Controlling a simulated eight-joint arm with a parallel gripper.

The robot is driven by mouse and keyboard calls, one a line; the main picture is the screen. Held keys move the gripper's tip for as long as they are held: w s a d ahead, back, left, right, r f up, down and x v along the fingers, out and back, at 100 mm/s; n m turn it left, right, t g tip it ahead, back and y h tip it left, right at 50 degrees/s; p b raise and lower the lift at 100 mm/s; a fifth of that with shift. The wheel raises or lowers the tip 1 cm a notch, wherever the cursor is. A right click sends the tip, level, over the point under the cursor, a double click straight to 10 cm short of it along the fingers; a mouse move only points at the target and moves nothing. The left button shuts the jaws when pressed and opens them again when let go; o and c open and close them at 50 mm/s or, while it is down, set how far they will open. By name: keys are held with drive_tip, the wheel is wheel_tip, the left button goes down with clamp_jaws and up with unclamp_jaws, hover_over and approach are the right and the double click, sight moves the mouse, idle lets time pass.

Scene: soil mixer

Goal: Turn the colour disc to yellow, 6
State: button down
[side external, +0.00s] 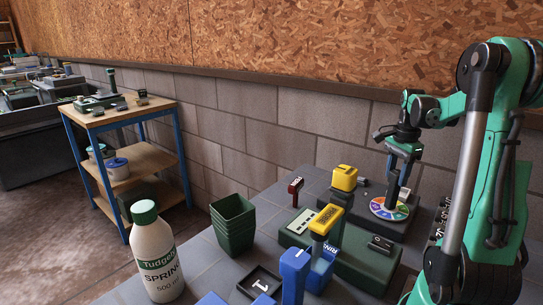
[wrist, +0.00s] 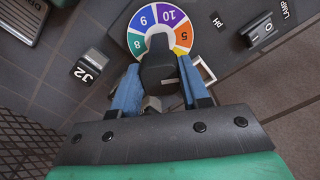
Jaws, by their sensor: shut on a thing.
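The colour disc (side external: 380,210) lies flat on a dark base at the back of the bench in the side view. In the wrist view the colour disc (wrist: 147,22) shows coloured segments with 8, 9, 10 and 5; its lower part is hidden, and I see no yellow 6. A black knob (wrist: 158,62) stands over the disc's near part. My gripper (wrist: 160,85) has its blue fingers on either side of the knob and is shut on it. In the side view my gripper (side external: 398,180) points down above the disc.
A lamp switch (wrist: 262,29) and a small block marked 32 (wrist: 89,67) flank the disc. A yellow block (side external: 345,177) stands left of it. Green pots (side external: 233,225) and a white bottle (side external: 158,252) stand farther left. A wall is close behind the bench.

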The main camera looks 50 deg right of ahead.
idle(0.4)
drive_tip(key=shift+c, duration=2.1)
unclamp_jaws()
drive_tip(key=shift+r, duration=2.85)
